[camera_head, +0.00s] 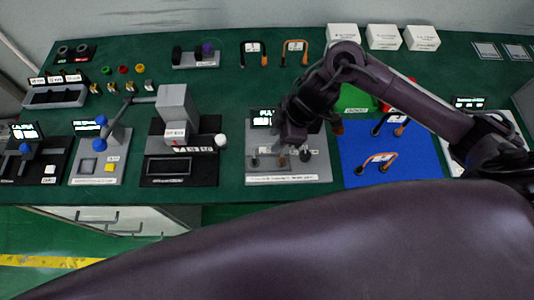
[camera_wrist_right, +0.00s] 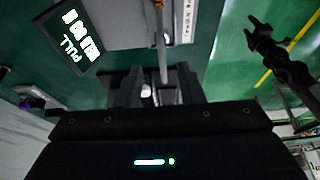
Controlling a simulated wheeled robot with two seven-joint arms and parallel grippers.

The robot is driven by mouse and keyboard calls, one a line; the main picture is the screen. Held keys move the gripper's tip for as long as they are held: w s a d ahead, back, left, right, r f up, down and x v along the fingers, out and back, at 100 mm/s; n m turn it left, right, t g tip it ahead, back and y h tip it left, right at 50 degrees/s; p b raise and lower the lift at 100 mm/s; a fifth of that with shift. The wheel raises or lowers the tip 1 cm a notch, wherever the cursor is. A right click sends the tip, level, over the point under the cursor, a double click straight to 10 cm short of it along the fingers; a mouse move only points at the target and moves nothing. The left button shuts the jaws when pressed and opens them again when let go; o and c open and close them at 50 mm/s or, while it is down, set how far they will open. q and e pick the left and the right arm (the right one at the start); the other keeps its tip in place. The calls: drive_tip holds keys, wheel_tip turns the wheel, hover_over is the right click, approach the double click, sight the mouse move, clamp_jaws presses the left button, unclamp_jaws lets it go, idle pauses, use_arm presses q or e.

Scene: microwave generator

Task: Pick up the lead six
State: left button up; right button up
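Several black-and-orange leads with white tags are in the head view; the tags are too small to read, so I cannot tell which is six. Two lie on the blue mat, one in front (camera_head: 380,160) and one further back (camera_head: 397,119). Two more stand at the back, a left one (camera_head: 253,48) and a right one (camera_head: 294,47). My right gripper (camera_head: 293,147) is over the grey panel marked PULL (camera_head: 290,177), left of the mat. In the wrist view its fingers (camera_wrist_right: 160,88) are apart, with a grey rod (camera_wrist_right: 161,45) showing between them. A dark pronged shape (camera_wrist_right: 268,40) there may be my left gripper.
The blue mat (camera_head: 420,165) has a green block (camera_head: 356,100) behind it. A grey press-like device (camera_head: 176,145) stands left of the panel. White boxes (camera_head: 383,37) line the back right.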

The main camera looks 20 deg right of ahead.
sight(268, 146)
drive_tip(key=a+f, duration=0.1)
drive_tip(key=a+f+p, duration=0.1)
drive_tip(key=shift+a+f+p, duration=0.15)
drive_tip(key=shift+f+p, duration=0.15)
drive_tip(key=shift+f, duration=0.05)
drive_tip(key=x, duration=0.2)
drive_tip(key=shift+w+f, duration=0.2)
drive_tip(key=shift+f, duration=0.1)
use_arm(q)
drive_tip(key=shift+s+r, duration=0.2)
drive_tip(key=shift+r, duration=0.65)
use_arm(e)
clamp_jaws()
